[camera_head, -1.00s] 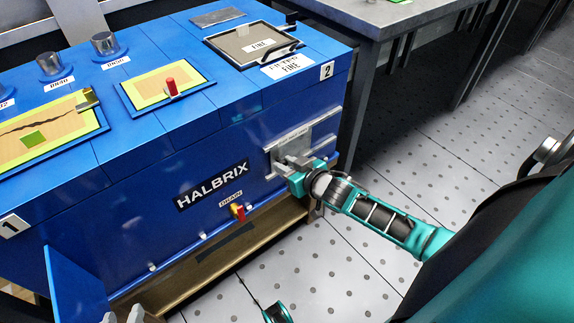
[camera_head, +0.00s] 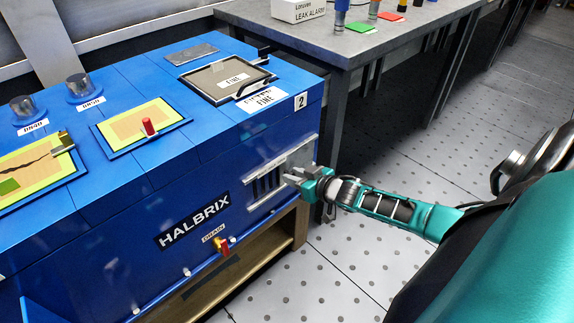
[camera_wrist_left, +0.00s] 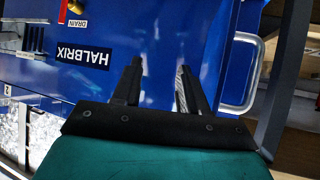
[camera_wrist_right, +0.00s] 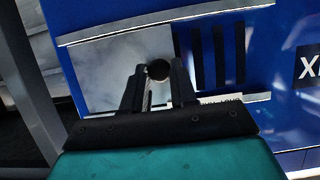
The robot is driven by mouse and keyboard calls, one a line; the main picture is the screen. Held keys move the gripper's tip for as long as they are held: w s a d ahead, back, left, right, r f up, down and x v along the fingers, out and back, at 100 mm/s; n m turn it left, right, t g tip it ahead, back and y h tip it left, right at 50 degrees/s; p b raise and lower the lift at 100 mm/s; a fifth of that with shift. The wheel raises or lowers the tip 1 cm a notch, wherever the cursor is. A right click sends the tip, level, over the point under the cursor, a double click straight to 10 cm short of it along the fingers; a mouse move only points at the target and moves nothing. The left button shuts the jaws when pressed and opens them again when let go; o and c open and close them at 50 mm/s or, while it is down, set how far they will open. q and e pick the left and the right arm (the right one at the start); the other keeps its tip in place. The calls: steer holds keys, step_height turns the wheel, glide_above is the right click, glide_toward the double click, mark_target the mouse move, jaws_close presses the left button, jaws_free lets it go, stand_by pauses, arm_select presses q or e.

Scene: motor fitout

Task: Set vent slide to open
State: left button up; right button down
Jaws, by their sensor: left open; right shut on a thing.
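The vent slide is a grey metal plate (camera_head: 300,157) on the front of the blue HALBRIX machine, between two silver rails. It sits at the right end of the rails, and several dark vent slots (camera_head: 266,181) show uncovered to its left. My right gripper (camera_head: 289,177) is shut on the slide's round dark knob. The right wrist view shows the knob (camera_wrist_right: 158,70) between the fingertips, the plate (camera_wrist_right: 105,72) on one side and the open slots (camera_wrist_right: 218,55) on the other. My left gripper (camera_wrist_left: 160,68) is open and empty, facing the blue machine front; the head view does not show it.
A red and yellow drain valve (camera_head: 222,246) sticks out low on the machine front, below the HALBRIX label (camera_head: 193,222). A filter frame with a black handle (camera_head: 228,77) lies on top. A grey table (camera_head: 365,45) stands behind at right. The perforated floor at right is clear.

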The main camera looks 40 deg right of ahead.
steer(key=shift+d, duration=0.35)
steer(key=c, duration=0.9)
jaws_free()
steer(key=shift+c, duration=0.2)
steer(key=shift+s+a, duration=0.1)
steer(key=p+v, duration=0.5)
steer(key=v, duration=0.7)
steer(key=shift+s+r, duration=0.3)
steer(key=shift+s, duration=0.1)
